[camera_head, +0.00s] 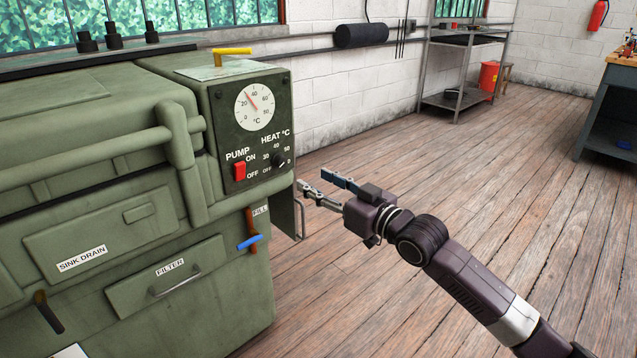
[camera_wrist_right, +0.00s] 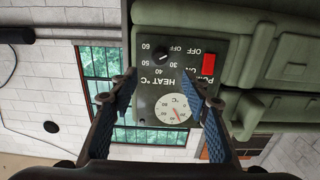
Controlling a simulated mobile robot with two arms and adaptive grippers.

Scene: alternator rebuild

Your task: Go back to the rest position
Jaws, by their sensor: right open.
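My right gripper (camera_head: 322,188) is open and empty in the head view, just right of the green machine's control panel. Its arm comes in from the lower right. In the right wrist view its two fingers (camera_wrist_right: 165,95) stand apart with the control panel (camera_wrist_right: 177,80) between and beyond them, upside down. I cannot see contact with the panel. The left gripper is not in view.
The green parts washer (camera_head: 140,215) fills the left side, with a red pump switch (camera_head: 240,171), a heat knob (camera_head: 279,160), a dial (camera_head: 254,107) and a blue-tipped lever (camera_head: 250,242). A metal shelf (camera_head: 455,100) and a workbench (camera_head: 606,110) stand further back. The wooden floor (camera_head: 430,170) between is clear.

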